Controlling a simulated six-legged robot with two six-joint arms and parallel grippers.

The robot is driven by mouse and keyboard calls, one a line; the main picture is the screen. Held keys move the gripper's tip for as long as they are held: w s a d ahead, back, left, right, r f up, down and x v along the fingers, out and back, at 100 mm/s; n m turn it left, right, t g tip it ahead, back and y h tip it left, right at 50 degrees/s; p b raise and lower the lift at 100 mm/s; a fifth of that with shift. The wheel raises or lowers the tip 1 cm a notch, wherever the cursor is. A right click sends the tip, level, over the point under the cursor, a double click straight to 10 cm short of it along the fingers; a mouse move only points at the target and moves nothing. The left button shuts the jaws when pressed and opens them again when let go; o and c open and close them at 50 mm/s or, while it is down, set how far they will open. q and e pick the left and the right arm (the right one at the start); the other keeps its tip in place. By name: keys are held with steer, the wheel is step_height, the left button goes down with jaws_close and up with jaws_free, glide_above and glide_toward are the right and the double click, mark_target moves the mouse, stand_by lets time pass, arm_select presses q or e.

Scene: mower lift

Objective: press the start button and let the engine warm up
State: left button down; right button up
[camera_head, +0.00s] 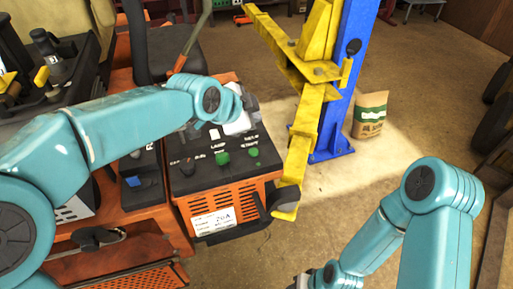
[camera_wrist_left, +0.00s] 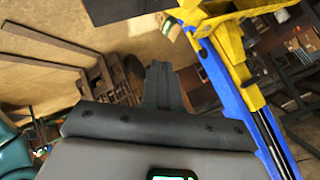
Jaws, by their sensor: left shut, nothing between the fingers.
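The mower's black control panel (camera_head: 195,178) sits on an orange housing in the head view. It has a green button (camera_head: 222,158) and a second green button (camera_head: 254,152) at its right, with small white labels that are hard to read. My left gripper (camera_head: 238,122) is over the back of the panel, behind the green buttons, and its tips are hard to make out. In the left wrist view its dark fingers (camera_wrist_left: 158,75) are together and empty. My right gripper (camera_head: 300,283) is mostly cut off at the bottom edge.
A yellow lift arm (camera_head: 303,120) stands close to the panel's right side, on a blue post (camera_head: 350,70). A paper sack (camera_head: 370,114) is on the floor behind. A black seat (camera_head: 165,50) is behind the panel. Open floor lies to the right.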

arm_select(q)
steer(key=b, duration=0.6)
glide_above(252, 154)
step_height(252, 154, down, 8)
steer(key=shift+w+r, duration=0.1)
steer(key=shift+f+b, duration=0.45)
steer(key=shift+f, duration=0.15)
